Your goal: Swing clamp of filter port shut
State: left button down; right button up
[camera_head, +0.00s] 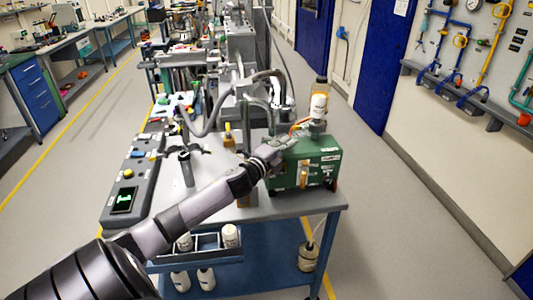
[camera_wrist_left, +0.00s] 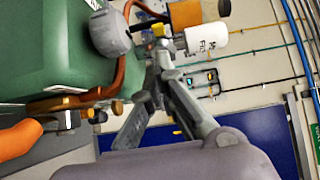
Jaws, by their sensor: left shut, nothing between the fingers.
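The green pump-like box (camera_head: 312,158) stands on the cart's right front corner, and it also fills the upper left of the left wrist view (camera_wrist_left: 45,45). A white, labelled cylinder with an amber top (camera_head: 319,103) stands upright above it. In the left wrist view this cylinder (camera_wrist_left: 205,38) lies beyond the fingertips. A grey round cap (camera_wrist_left: 110,35) and copper-coloured fittings (camera_wrist_left: 75,100) are on the box. My left gripper (camera_head: 279,146) is at the box's left upper edge. Its fingers (camera_wrist_left: 153,85) are shut and empty. I cannot clearly make out the clamp or its position. My right gripper is out of view.
Grey hoses (camera_head: 265,80) rise behind the box. A control panel with a green display (camera_head: 124,200) lies along the cart's left side. White bottles (camera_head: 230,236) stand in a tray below. Open floor (camera_head: 385,220) lies right of the cart.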

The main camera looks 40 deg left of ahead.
pick_arm(q)
jog(key=s, duration=0.1)
jog(key=s+a, duration=0.1)
jog(key=s+a+b, duration=0.1)
jog(key=shift+s+f, duration=0.2)
jog(key=shift+f, duration=0.15)
jog(key=shift+s+a+r+b, duration=0.2)
jog(key=shift+s+a, duration=0.1)
jog(key=shift+s, duration=0.5)
jog(key=shift+s+a+r+b, duration=0.15)
jog(key=shift+s+a, duration=0.1)
jog(key=shift+s, duration=0.5)
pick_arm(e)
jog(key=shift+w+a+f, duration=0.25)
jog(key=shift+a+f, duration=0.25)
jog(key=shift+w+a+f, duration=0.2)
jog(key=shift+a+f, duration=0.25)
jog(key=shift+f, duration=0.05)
